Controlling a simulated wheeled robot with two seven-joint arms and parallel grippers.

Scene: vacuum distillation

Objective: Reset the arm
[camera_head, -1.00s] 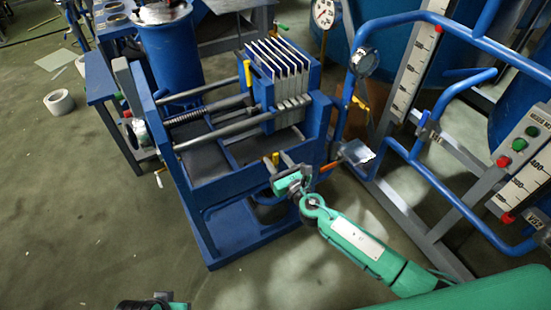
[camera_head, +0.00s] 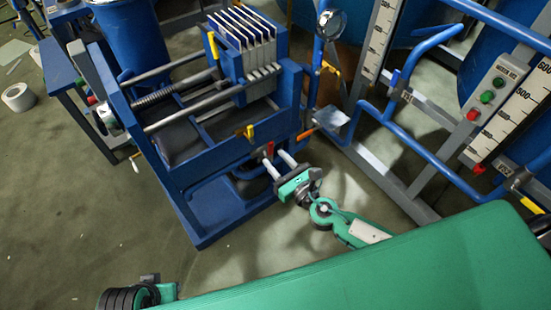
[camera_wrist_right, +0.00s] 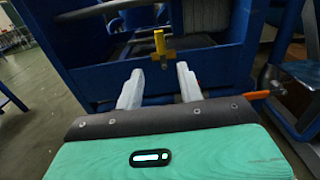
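My right gripper (camera_head: 273,160) is in the middle of the head view, in front of the blue press frame (camera_head: 190,160). Its two pale fingers are apart with nothing between them; the right wrist view shows them open too (camera_wrist_right: 155,80). A yellow valve handle (camera_head: 249,131) sits on the frame's front beam, beyond the fingertips; it also shows in the right wrist view (camera_wrist_right: 160,45). A small red handle (camera_head: 268,149) is close to the fingertips; I cannot tell whether they touch. A black ribbed part of my left arm shows at the lower left; its gripper is out of view.
A pipe rack with scales and a button panel (camera_head: 487,97) stands at the right. An orange-handled valve (camera_head: 306,134) sticks out near my right gripper. A blue drum (camera_head: 128,40) is behind the press. Open floor (camera_head: 60,220) lies at the left.

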